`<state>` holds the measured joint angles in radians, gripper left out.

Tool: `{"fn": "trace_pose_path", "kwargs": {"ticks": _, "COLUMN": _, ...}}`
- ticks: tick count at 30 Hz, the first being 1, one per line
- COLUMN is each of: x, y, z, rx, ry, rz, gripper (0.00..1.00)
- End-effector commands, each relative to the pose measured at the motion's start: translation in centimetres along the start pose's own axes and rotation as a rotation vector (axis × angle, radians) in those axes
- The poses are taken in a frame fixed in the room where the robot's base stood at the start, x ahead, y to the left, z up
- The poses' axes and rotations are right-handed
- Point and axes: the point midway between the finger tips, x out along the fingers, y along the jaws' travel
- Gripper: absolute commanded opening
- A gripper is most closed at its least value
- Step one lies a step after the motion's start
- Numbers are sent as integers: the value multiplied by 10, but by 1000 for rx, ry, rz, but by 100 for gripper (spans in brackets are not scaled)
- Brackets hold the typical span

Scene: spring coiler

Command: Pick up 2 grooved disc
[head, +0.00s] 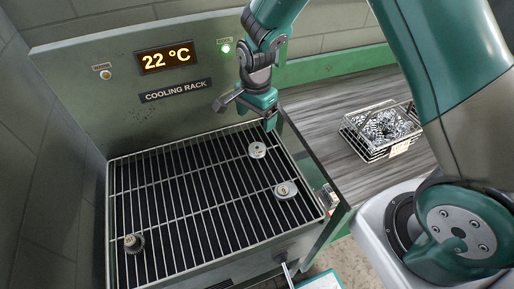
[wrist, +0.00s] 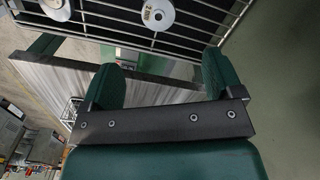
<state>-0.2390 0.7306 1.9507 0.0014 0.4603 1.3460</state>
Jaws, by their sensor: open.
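Two pale grey discs lie on the wire rack: one disc (head: 257,150) toward the back right, and another disc (head: 285,190) nearer the right edge. Both carry small dark markings too small to read, and I cannot tell which is grooved. In the wrist view, one disc (wrist: 158,13) shows its centre hole and lettering; a second disc (wrist: 55,8) is cut by the top edge. A darker round piece (head: 133,243) sits at the rack's front left. My gripper (head: 247,112) is open and empty above the rack's back right, apart from the discs; its fingers (wrist: 160,80) also show in the wrist view.
The cooling rack (head: 175,215) has a raised back panel reading 22 °C and a glass side on the right. A wire basket (head: 375,153) of metal pieces stands on the grey surface to the right. Much of the rack's middle and left is bare.

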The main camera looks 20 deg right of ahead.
Motion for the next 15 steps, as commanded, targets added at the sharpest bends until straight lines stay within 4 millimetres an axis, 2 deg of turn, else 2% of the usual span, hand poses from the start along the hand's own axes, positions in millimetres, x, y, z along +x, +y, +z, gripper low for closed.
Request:
{"fn": "trace_pose_path", "kwargs": {"ticks": 3, "x": 27, "y": 2, "z": 0, "rx": -1, "ry": -2, "rz": 6, "gripper": 86}}
{"fn": "trace_pose_path", "kwargs": {"ticks": 7, "x": 52, "y": 1, "z": 0, "rx": -2, "ry": -2, "rz": 4, "gripper": 86}}
{"fn": "trace_pose_path", "kwargs": {"ticks": 10, "x": 65, "y": 1, "z": 0, "rx": -2, "ry": -1, "rz": 2, "gripper": 86}}
{"fn": "trace_pose_path", "kwargs": {"ticks": 15, "x": 75, "y": 1, "z": 0, "rx": -3, "ry": -1, "rz": 0, "gripper": 86}}
